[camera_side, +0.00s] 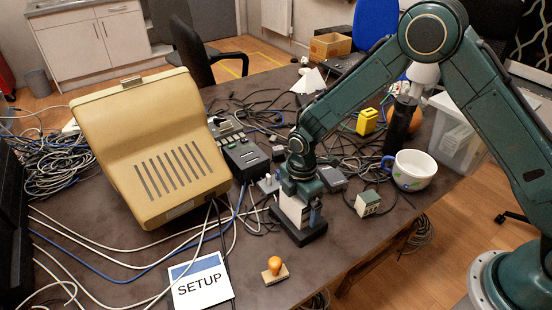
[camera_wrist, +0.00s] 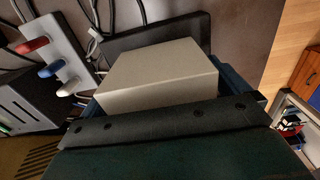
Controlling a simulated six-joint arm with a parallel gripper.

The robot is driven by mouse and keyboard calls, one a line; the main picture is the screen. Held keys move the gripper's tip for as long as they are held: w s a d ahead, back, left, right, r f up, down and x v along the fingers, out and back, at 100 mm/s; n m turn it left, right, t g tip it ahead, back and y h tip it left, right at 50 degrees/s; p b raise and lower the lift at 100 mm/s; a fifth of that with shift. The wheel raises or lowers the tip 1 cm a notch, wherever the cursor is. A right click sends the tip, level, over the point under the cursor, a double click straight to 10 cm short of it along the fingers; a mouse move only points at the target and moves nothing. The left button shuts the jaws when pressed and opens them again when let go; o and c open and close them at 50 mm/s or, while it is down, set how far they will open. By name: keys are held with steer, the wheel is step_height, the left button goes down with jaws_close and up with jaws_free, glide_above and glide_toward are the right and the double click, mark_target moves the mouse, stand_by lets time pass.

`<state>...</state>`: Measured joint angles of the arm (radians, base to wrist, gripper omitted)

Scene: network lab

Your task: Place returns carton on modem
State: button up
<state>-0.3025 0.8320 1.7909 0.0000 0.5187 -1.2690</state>
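The returns carton (camera_side: 293,209) is a small pale box, upright between the fingers of my gripper (camera_side: 300,212). In the wrist view the carton (camera_wrist: 160,76) shows its plain beige top, with blue finger edges close at its left and right. My gripper looks shut on it. The modem (camera_side: 312,234) is a flat black box directly under the carton. The modem also shows in the wrist view (camera_wrist: 150,36), its far part sticking out beyond the carton. The carton's base is at the modem's top; I cannot tell whether it rests there or hangs just above.
A large beige slotted casing (camera_side: 165,155) stands at left. A grey-green small box (camera_side: 367,204), a white mug (camera_side: 412,170) and a black cylinder (camera_side: 400,125) are at right. An orange-knobbed stamp (camera_side: 275,270) and SETUP card (camera_side: 201,284) lie in front. Cables cross the table.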

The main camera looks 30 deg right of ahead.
steer(key=shift+r, duration=0.1)
step_height(320, 180, up, 12)
steer(key=shift+f, duration=0.15)
steer(key=shift+r, duration=0.2)
stand_by(0.4)
stand_by(0.5)
steer(key=shift+s+d+r, duration=0.15)
steer(key=shift+r, duration=0.3)
steer(key=s+d+r+m+t, duration=0.1)
steer(key=s+d+r+m, duration=0.35)
steer(key=r, duration=0.35)
steer(key=s+d+r+m+t, duration=0.2)
steer(key=s+d+r+m, duration=0.2)
steer(key=s+r, duration=0.3)
steer(key=s+d+r+m+t, duration=0.1)
steer(key=s+d+m, duration=0.1)
steer(key=s+m, duration=0.2)
steer(key=s+d+r+m+t, duration=0.1)
steer(key=s+m, duration=0.4)
steer(key=s, duration=0.6)
steer(key=shift+s+d+r+t, duration=0.25)
steer(key=shift+d+r, duration=0.45)
steer(key=shift+d, duration=0.4)
